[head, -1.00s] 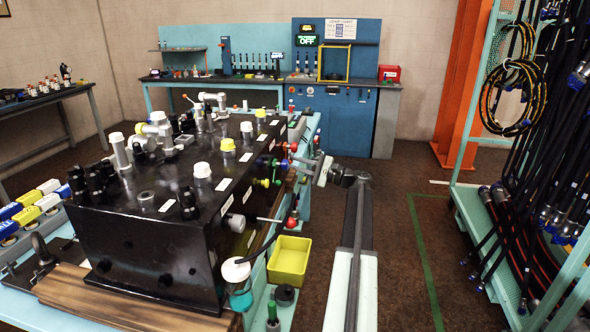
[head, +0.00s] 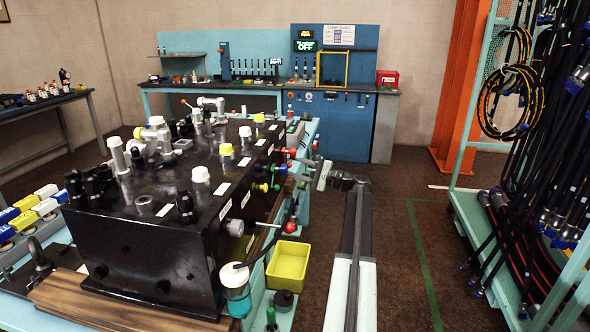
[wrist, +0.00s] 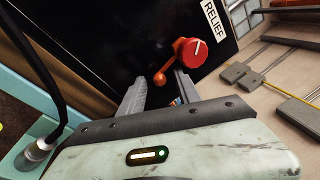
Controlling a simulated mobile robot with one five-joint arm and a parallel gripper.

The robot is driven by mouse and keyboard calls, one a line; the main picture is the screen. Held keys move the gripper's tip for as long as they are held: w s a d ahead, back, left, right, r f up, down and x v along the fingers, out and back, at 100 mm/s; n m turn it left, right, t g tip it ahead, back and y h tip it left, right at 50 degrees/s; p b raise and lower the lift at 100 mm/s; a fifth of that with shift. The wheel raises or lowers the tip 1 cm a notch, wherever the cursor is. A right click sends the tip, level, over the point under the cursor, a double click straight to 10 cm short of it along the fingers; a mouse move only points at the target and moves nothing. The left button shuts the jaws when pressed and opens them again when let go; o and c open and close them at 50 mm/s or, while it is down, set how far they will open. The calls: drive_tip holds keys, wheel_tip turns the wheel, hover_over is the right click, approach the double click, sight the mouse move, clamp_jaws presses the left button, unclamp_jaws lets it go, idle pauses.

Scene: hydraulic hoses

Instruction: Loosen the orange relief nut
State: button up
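In the wrist view, a red knob (wrist: 192,52) with a white mark stands out from the black block's face, beside a label reading RELIEF. The orange relief nut (wrist: 161,76) shows below and left of it, with a ball-ended handle. My gripper (wrist: 158,84) is open, its two grey fingers on either side of the orange handle end. I cannot tell whether they touch it. In the head view, my gripper (head: 312,166) is at the right side of the black block (head: 150,250), near a red knob (head: 291,153); the orange nut is not clear there.
A yellow bin (head: 288,263) and a capped jar (head: 236,285) stand at the block's near right. Other coloured knobs line the block's side. A hose rack (head: 480,220) stands at right. The brown floor between is clear. In the wrist view, a black hose hangs at left.

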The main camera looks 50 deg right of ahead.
drive_tip(key=b+v, duration=0.1)
drive_tip(key=v, duration=0.6)
drive_tip(key=shift+s, duration=0.4)
drive_tip(key=shift+d+f, duration=0.1)
drive_tip(key=shift+f, duration=0.05)
